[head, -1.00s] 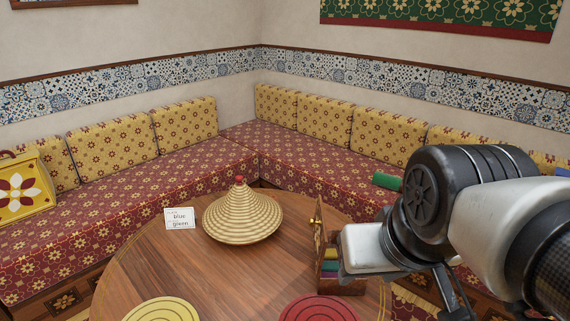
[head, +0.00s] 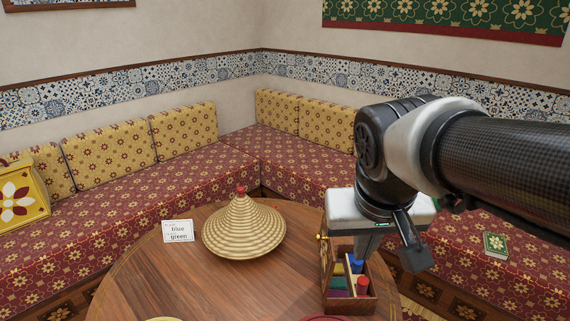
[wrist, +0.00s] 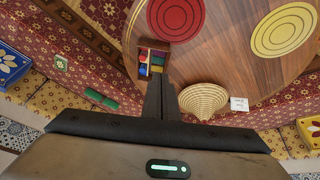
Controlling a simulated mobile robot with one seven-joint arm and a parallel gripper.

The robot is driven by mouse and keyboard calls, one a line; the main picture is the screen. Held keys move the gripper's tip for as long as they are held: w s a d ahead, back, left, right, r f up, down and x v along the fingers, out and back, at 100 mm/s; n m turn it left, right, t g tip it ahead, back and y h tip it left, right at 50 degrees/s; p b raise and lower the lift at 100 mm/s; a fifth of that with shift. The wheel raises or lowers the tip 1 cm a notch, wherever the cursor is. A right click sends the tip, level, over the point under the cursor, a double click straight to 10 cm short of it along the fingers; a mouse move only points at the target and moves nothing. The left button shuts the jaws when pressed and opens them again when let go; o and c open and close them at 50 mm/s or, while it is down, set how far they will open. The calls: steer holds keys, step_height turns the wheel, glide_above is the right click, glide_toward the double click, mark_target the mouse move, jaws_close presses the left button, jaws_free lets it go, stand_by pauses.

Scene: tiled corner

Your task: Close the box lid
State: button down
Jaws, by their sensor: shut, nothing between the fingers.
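The wooden box (head: 350,307) stands on the round table near its right edge. Its lid (head: 325,258) stands open, roughly upright, at the box's left side, with a small brass knob on it. Blue, red, green and purple things show inside. The box (wrist: 153,44) also shows in the wrist view, just beyond my fingers; the lid is hard to make out there. My gripper (head: 364,249) is shut and empty and points down above the box's far side. In the wrist view the closed fingers (wrist: 160,80) partly cover the box; I cannot tell whether they touch it.
A woven cone-shaped cover (head: 243,230) with a red tip stands left of the box, beside a small card (head: 178,231). A red round mat (wrist: 176,18) and a yellow one (wrist: 284,30) lie on the table. A green book (head: 495,245) lies on the bench.

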steer(key=w+a+f+g+h+p, duration=0.1)
steer(key=w+a, duration=0.2)
steer(key=w, duration=0.4)
steer(key=w+a+f+h+p, duration=0.1)
steer(key=w+a+f+h, duration=0.1)
steer(key=w, duration=0.6)
steer(key=w+a+f+m+h+p, duration=0.1)
steer(key=w+a+f+h+p, duration=0.1)
steer(key=w+a+f, duration=0.75)
steer(key=d+r+x, duration=0.1)
steer(key=d+x, duration=0.1)
steer(key=x, duration=1.1)
steer(key=shift+d+t, duration=0.15)
steer(key=shift+t, duration=0.15)
steer(key=shift+y, duration=0.3)
